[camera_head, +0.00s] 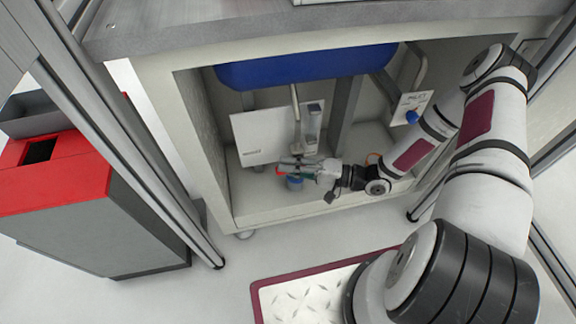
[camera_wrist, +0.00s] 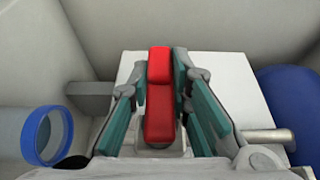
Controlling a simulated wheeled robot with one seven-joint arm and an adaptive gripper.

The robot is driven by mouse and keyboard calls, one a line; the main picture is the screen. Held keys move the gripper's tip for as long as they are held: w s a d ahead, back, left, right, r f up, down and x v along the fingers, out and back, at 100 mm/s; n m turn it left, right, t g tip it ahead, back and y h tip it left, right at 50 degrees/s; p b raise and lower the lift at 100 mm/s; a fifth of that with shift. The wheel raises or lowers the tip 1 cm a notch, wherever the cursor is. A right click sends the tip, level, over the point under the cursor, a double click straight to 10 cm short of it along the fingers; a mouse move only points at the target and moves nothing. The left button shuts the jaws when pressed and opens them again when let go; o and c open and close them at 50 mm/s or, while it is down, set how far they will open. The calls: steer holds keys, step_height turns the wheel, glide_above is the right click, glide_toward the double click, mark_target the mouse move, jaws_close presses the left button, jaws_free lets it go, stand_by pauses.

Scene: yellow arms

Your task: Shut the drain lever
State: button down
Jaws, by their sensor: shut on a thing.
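The drain lever has a red handle (camera_wrist: 159,113) in the wrist view, lying between the teal pads of my gripper (camera_wrist: 160,78). The pads press on both sides of the handle. In the head view my gripper (camera_head: 292,166) reaches into the open cabinet below the blue tank, and only a small bit of red shows beside its fingers. The valve body under the handle is mostly hidden by the gripper. I cannot tell the lever's exact angle to its pipe.
A blue tank (camera_head: 300,68) hangs over the arm, with a thin pipe (camera_head: 295,103) below it. A white panel (camera_head: 262,137) stands behind the gripper. A blue-ringed cylinder (camera_wrist: 45,135) is at left in the wrist view. The cabinet's left wall (camera_head: 203,120) bounds the space.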

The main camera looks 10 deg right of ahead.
stand_by(0.5)
steer(key=c, duration=1.5)
jaws_free()
steer(key=shift+a, duration=0.1)
steer(key=v, duration=1.2)
steer(key=shift+f, duration=0.15)
